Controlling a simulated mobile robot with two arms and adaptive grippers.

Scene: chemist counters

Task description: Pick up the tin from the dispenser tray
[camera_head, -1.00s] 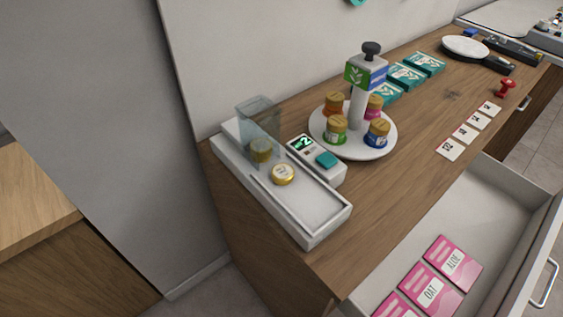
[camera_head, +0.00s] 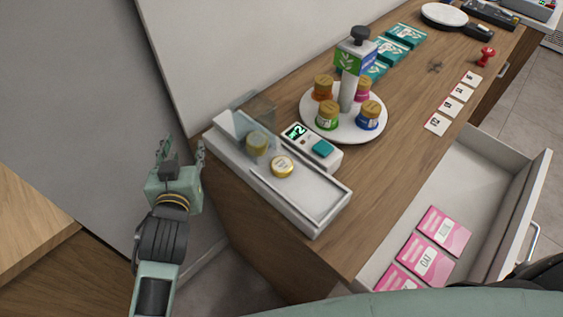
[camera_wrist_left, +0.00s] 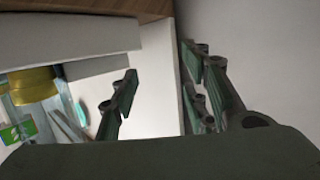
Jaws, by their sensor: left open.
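A small round tin (camera_head: 282,167) with a gold rim and pale label lies flat on the white dispenser tray (camera_head: 318,200). A second gold tin (camera_head: 256,143) stands behind it in the dispenser's clear chute (camera_head: 253,115). My left gripper (camera_head: 181,150) is open and empty, left of the dispenser and apart from it, fingers pointing up in the head view. A gold tin (camera_wrist_left: 32,85) shows there at the left edge; I cannot tell which one. My right gripper is not in view.
A control box (camera_head: 315,146) with a green display stands beside the tray. A white carousel (camera_head: 343,113) with several capped jars is close behind it. An open drawer (camera_head: 458,190) with pink packets juts out at right. The wall is close behind the dispenser.

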